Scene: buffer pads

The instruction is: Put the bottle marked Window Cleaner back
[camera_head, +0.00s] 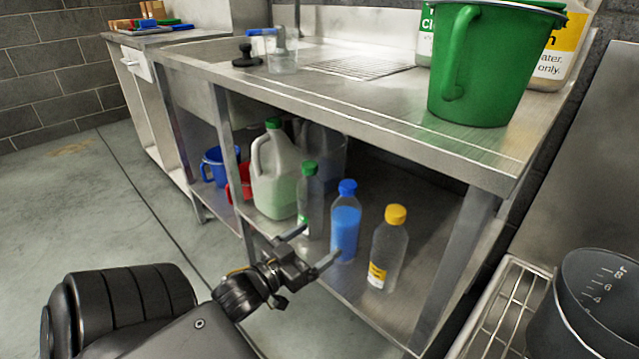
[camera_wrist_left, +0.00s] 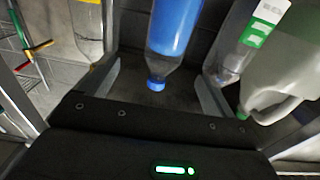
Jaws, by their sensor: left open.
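A clear bottle with blue liquid and a blue cap (camera_head: 346,222) stands upright on the lower shelf under the steel counter. I cannot read the words Window Cleaner on any bottle. My left gripper (camera_head: 315,247) is open and empty, its fingertips just in front of this bottle. In the left wrist view, which looks upside down, the blue bottle (camera_wrist_left: 172,35) lines up between the two spread fingers. I cannot tell whether they reach around it. A green-capped bottle (camera_head: 309,200) stands to its left, and a yellow-capped bottle (camera_head: 388,248) to its right. My right gripper is not in view.
A white jug (camera_head: 277,175) with a green cap, a blue bucket (camera_head: 213,166) and a red container stand farther left on the shelf. A counter leg (camera_head: 458,265) rises at right. The counter top holds a green bucket (camera_head: 478,65) and large containers behind it.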

